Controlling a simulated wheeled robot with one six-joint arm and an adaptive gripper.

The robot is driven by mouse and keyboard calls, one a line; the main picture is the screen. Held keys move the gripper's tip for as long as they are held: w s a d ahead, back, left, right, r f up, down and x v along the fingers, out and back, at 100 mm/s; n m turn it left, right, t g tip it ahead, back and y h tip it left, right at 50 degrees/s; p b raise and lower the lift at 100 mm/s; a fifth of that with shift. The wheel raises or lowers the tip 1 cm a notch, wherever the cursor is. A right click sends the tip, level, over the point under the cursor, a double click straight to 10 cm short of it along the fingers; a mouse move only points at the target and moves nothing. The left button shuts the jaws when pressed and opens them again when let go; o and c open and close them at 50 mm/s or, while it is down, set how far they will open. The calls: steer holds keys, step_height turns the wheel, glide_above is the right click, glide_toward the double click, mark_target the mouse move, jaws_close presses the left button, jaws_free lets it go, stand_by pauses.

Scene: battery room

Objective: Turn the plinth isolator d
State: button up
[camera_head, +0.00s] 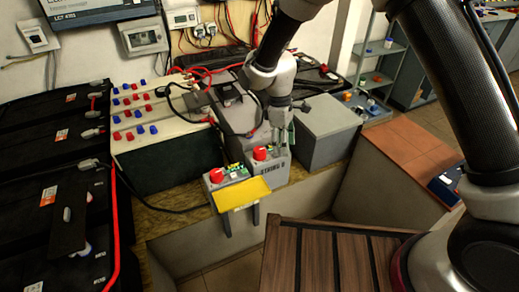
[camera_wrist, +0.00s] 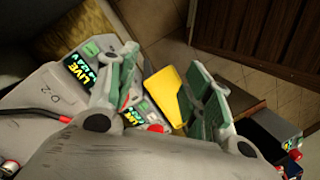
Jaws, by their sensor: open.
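Two grey isolator boxes with red knobs stand on the wooden plinth in the head view. The rear one reads "STRING" and a last mark like D (camera_head: 272,169), with a red knob (camera_head: 260,153). The front one has a red knob (camera_head: 216,174) and a yellow plate (camera_head: 241,194) before it. My gripper (camera_head: 279,147) is open at the right side of the rear box, close to its knob; I cannot tell if it touches. In the wrist view, my open green-padded fingers (camera_wrist: 163,65) stand apart with the yellow plate (camera_wrist: 164,88) showing between them. "LIVE" labels (camera_wrist: 84,62) show there; the knobs are mostly hidden.
Black batteries (camera_head: 45,190) fill the left. A dark box with red and blue terminals (camera_head: 170,160) stands behind the isolators. A plain grey box (camera_head: 328,128) is close on the right of my gripper. A slatted brown surface (camera_head: 330,255) lies in front. Cables run nearby.

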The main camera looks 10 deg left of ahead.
steer(key=w+a+f+n, duration=0.2)
steer(key=a+f, duration=0.2)
steer(key=r+n+t+y, duration=0.1)
steer(key=n+t, duration=0.1)
steer(key=n, duration=0.1)
glide_above(259, 150)
steer(key=shift+s+d+r, duration=0.2)
steer(key=shift+d, duration=0.1)
steer(key=shift+w+a+n+y, duration=0.25)
steer(key=shift+n+y, duration=0.15)
steer(key=shift+n, duration=0.5)
step_height(259, 150, down, 8)
steer(key=shift+r, duration=0.1)
steer(key=c, duration=0.7)
